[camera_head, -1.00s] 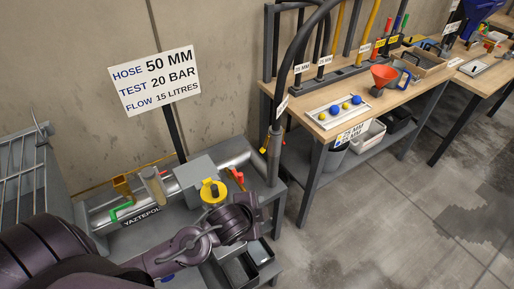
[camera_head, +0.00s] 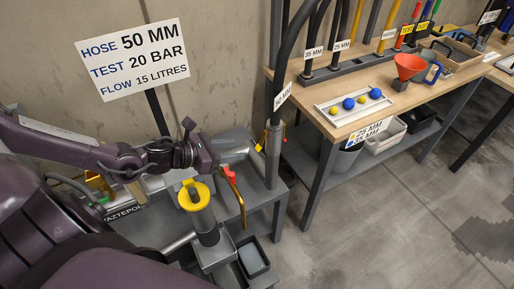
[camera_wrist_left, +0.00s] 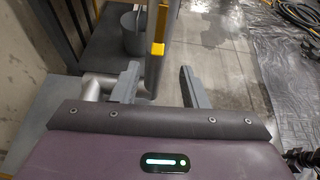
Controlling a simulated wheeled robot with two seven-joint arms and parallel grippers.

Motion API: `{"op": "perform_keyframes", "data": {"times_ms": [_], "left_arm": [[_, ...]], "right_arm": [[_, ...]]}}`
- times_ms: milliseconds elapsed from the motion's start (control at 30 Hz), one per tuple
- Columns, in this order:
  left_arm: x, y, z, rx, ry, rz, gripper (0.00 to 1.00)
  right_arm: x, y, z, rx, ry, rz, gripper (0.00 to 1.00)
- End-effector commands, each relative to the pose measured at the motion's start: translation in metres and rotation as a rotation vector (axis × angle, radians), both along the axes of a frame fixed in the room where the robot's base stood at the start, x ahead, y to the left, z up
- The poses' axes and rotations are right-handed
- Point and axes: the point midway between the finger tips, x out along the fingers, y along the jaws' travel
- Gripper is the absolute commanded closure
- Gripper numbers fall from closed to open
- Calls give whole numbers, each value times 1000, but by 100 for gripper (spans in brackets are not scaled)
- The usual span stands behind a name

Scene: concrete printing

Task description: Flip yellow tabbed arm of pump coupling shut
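The pump coupling (camera_head: 272,158) is a grey upright fitting at the lower end of the black hose, at the right end of the pump bench. Its yellow tabbed arm (camera_head: 259,147) sticks out low on its left side, and a red tab (camera_head: 284,131) shows on its right. My left gripper (camera_head: 238,150) is beside the coupling, on its left, with fingers pointing towards it. In the left wrist view the fingers (camera_wrist_left: 159,85) are apart and empty. The yellow tab (camera_wrist_left: 157,48) shows beyond the fingertips, between them. Contact cannot be made out. My right gripper is not in view.
A yellow round cap (camera_head: 193,195) on a grey stub and a red-yellow lever (camera_head: 233,186) stand just below my left gripper. A sign (camera_head: 133,60) is behind. A wooden workbench (camera_head: 400,108) with hoses and a ball tray (camera_head: 352,107) stands to the right.

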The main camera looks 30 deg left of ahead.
Motion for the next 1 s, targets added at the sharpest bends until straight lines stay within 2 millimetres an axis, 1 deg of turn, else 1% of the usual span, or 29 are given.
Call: {"op": "perform_keyframes", "data": {"times_ms": [33, 133, 367, 600, 800, 1000], "left_arm": [[0, 4, -3, 22, -13, -14, 60], [4, 3, -3, 36, -22, -28, 60], [29, -12, -13, 30, -24, -25, 60], [52, -25, -24, 33, -21, -24, 60], [60, -30, -29, 34, -19, -25, 60], [61, -30, -30, 36, -19, -25, 60]], "right_arm": [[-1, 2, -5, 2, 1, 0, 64], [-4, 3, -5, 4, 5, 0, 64], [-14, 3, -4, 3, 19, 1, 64], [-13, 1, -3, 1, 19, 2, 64], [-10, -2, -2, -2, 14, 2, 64], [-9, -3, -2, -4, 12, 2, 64]]}}
